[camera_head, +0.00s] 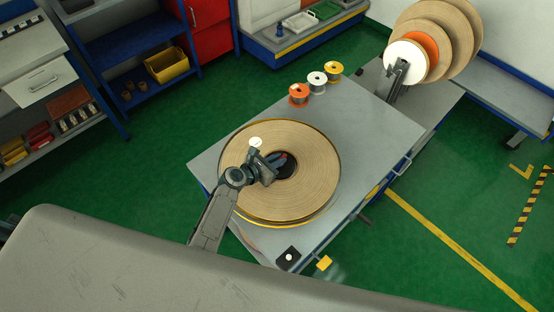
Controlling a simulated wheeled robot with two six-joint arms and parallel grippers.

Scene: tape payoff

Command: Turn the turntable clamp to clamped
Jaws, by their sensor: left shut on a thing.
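The turntable carries a large flat tan roll of tape (312,187) with a yellow rim, on a grey-topped bench (375,127). The turntable clamp (287,168) is at the dark centre of the roll, and part of it is hidden by my gripper. A little red shows there. My left gripper (276,163) reaches over the roll from the lower left and is shut on the clamp at the centre. The clamp's exact angle cannot be told. My right gripper is not in view.
Small orange, white and yellow spools (316,80) stand at the bench's back edge. Large upright reels (455,40) stand behind right. A black box with a white button (288,256) sits at the front edge.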

